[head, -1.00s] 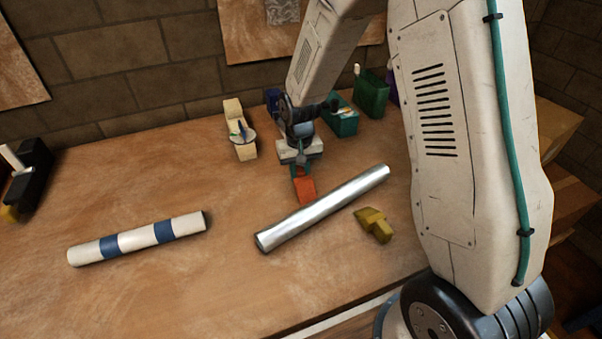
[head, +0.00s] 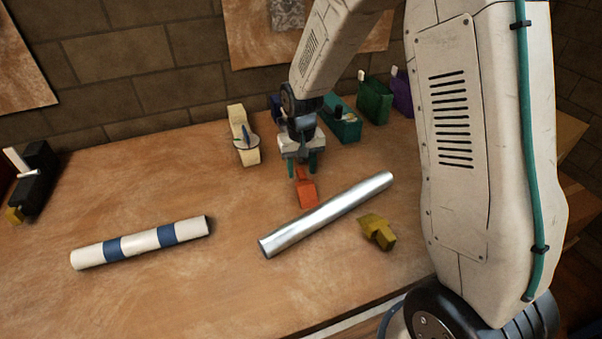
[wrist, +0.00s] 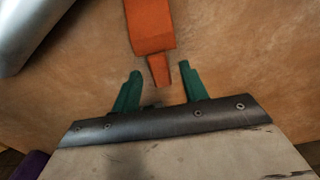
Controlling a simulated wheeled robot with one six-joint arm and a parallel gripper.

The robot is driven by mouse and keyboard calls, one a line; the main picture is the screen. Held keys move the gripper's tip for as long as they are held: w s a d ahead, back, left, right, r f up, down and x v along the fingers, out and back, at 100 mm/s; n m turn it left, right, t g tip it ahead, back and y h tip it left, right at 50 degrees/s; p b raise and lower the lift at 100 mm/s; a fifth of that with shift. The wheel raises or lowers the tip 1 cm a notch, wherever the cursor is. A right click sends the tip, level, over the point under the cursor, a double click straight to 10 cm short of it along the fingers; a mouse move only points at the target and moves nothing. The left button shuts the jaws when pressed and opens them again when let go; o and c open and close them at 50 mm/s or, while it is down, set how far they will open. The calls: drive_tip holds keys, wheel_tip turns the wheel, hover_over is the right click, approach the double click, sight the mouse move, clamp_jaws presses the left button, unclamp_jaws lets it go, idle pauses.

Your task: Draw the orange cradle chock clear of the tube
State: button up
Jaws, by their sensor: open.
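The orange cradle chock (head: 307,193) lies on the bench behind the shiny metal tube (head: 325,214), close to its far side. Whether it touches the tube is unclear. My gripper (head: 302,174) is open at the chock's back end, its two green fingers spread. In the wrist view my gripper (wrist: 160,72) has a fingertip on each side of the chock's narrow tab (wrist: 159,72), with space on both sides. The chock's wide body (wrist: 150,25) extends out of the top edge. The tube (wrist: 25,30) shows at upper left.
A mustard-yellow chock (head: 378,231) sits at the tube's near side. A white tube with blue bands (head: 140,243) lies to the left. A cream block (head: 243,135) and teal (head: 342,125) and green (head: 375,103) boxes stand behind. Bare bench lies between the two tubes.

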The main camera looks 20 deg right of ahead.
drive_tip(key=shift+r, duration=2.35)
drive_tip(key=shift+s, duration=0.1)
drive_tip(key=s+g, duration=0.1)
drive_tip(key=s, duration=0.2)
drive_tip(key=shift+s+d+f, duration=0.15)
drive_tip(key=s+d+r+t, duration=0.1)
drive_tip(key=s+r, duration=0.8)
drive_tip(key=s, duration=0.4)
drive_tip(key=s+d+r+n+t, duration=0.1)
drive_tip(key=s+d+r, duration=0.1)
drive_tip(key=s+r, duration=0.8)
drive_tip(key=s, duration=0.4)
drive_tip(key=shift+s+d, duration=0.15)
drive_tip(key=shift+d, duration=0.05)
